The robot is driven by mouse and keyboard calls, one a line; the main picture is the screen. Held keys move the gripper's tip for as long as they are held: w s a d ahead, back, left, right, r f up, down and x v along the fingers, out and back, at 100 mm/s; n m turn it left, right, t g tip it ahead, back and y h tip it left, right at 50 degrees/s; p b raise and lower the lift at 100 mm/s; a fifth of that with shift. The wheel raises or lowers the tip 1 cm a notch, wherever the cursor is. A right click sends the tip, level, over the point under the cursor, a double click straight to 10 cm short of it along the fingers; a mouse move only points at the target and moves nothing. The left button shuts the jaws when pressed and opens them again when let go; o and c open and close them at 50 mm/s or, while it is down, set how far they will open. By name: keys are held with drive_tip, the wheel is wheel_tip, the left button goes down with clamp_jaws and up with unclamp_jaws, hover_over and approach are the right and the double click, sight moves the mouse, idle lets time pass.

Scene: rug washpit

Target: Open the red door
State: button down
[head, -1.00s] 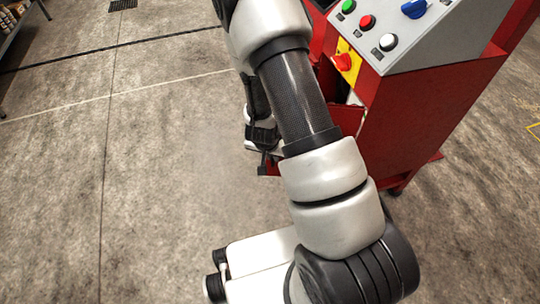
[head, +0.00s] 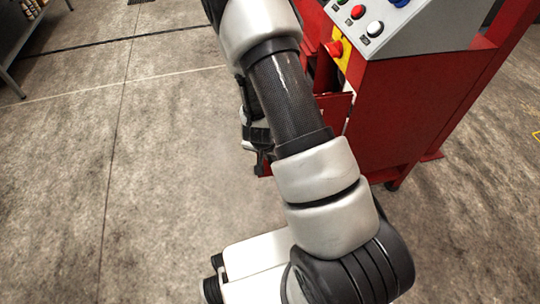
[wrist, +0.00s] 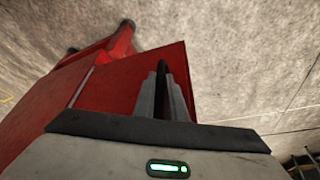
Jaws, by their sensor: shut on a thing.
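The red door (head: 338,112) is on the side of a red machine cabinet (head: 410,105) in the head view. It stands partly open, with a dark gap above and behind its top edge. Much of it is hidden behind my arm. In the wrist view the door (wrist: 122,88) is a red panel in front of the fingers. In the head view my gripper (head: 262,160) shows only in part, low beside the door.
A sloped grey control panel (head: 425,25) with buttons tops the cabinet. A red knob (head: 334,47) on a yellow plate sits above the door. The concrete floor (head: 150,190) to the left is clear. A shelf (head: 25,30) stands at the far left.

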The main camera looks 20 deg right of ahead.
drive_tip(key=shift+s+d, duration=0.1)
drive_tip(key=shift+d, duration=0.25)
drive_tip(key=c, duration=1.8)
unclamp_jaws()
drive_tip(key=shift+a, duration=0.1)
drive_tip(key=shift+r, duration=0.15)
drive_tip(key=p+v, duration=0.7)
drive_tip(key=v, duration=1)
drive_tip(key=shift+a, duration=0.1)
